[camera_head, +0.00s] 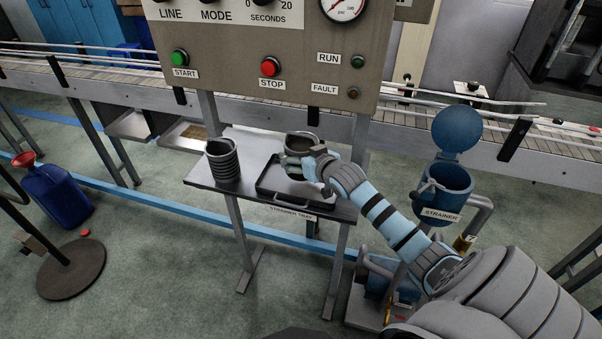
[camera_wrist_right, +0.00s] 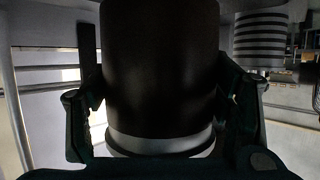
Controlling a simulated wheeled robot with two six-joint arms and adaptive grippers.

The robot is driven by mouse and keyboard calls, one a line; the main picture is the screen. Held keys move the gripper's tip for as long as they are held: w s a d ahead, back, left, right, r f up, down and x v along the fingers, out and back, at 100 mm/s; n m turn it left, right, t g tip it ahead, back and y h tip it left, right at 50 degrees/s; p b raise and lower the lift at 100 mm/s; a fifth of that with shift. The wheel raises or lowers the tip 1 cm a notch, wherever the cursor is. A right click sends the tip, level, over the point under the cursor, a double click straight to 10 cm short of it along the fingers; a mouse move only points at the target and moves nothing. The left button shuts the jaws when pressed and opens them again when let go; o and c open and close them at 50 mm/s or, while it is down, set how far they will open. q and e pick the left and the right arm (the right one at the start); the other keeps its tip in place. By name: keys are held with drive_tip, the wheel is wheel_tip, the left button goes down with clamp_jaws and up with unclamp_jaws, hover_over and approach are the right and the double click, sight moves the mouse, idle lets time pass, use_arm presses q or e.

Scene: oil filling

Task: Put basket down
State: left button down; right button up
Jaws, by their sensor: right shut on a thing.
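The basket (camera_head: 301,141) is a dark cylinder with a lighter rim, at the strainer tray (camera_head: 265,188) on the small table. My right gripper (camera_head: 300,160) is shut on the basket, with a finger on each side of it in the right wrist view (camera_wrist_right: 160,110). The basket (camera_wrist_right: 160,70) fills the middle of that view and looks upright. My gripper partly hides its lower part in the head view, so I cannot tell whether it touches the tray. My left gripper is not in view.
A ribbed dark cylinder (camera_head: 222,160) stands left of the tray on the table (camera_head: 205,183). The control panel (camera_head: 260,50) rises behind. The blue strainer housing (camera_head: 447,183) stands open at the right, its lid (camera_head: 457,128) raised. A blue jug (camera_head: 57,195) is on the floor.

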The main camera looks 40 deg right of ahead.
wheel_tip(320, 180, down, 4)
drive_tip(key=shift+w+f+b, duration=0.1)
drive_tip(key=shift+f+b, duration=0.1)
drive_tip(key=shift+b, duration=0.15)
drive_tip(key=shift+f, duration=0.15)
drive_tip(key=o, duration=1.4)
drive_tip(key=shift+o, duration=0.2)
drive_tip(key=shift+s+r, duration=0.3)
drive_tip(key=p+v, duration=0.3)
drive_tip(key=v, duration=0.8)
drive_tip(key=shift+s+p, duration=0.2)
drive_tip(key=shift+p, duration=0.2)
drive_tip(key=shift+a+r, duration=0.1)
